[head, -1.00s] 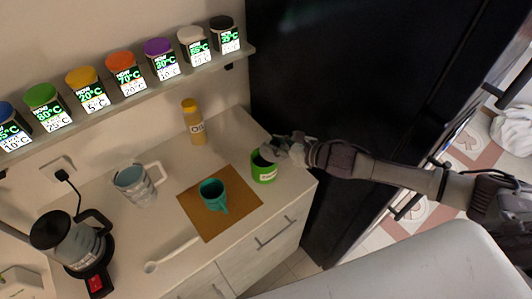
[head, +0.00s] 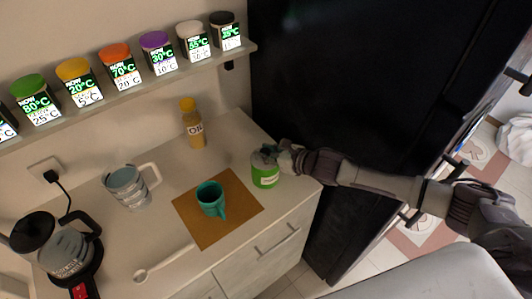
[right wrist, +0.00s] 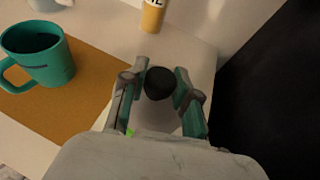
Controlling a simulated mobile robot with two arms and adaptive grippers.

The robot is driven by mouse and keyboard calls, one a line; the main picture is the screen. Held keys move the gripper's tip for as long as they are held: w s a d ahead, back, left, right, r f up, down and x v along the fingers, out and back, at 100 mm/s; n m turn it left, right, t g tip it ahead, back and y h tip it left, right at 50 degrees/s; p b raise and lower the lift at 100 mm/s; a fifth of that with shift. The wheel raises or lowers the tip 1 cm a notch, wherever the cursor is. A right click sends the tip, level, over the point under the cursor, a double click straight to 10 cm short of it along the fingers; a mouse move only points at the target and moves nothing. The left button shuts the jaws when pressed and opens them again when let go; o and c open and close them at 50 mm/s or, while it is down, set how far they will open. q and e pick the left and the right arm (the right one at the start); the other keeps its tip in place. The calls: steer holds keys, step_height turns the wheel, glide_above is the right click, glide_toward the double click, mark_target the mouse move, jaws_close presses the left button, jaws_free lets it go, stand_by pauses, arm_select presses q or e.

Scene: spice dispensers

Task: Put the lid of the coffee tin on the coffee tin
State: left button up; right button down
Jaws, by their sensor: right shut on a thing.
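The green coffee tin (head: 265,176) stands upright near the right end of the counter, beside the brown mat. My right gripper (head: 271,153) is at the top of the tin, coming from the right, and covers part of its rim. In the right wrist view my right gripper (right wrist: 161,88) has its fingers on both sides of a dark round piece (right wrist: 160,83), which looks like the lid of the coffee tin. Whether the lid sits flat on the rim is hidden. My left gripper is not in view.
A teal mug (head: 211,198) stands on the brown mat (head: 244,206), left of the tin. A black fridge (head: 330,100) rises right of the counter. Spice jars line the shelf (head: 140,83) above.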

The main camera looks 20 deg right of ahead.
steer(key=c, duration=0.9)
jaws_free()
steer(key=shift+f, duration=0.15)
steer(key=shift+o, duration=0.2)
steer(key=shift+r, duration=0.3)
steer(key=b+v, duration=0.3)
steer(key=v, duration=0.9)
steer(key=shift+f, duration=0.15)
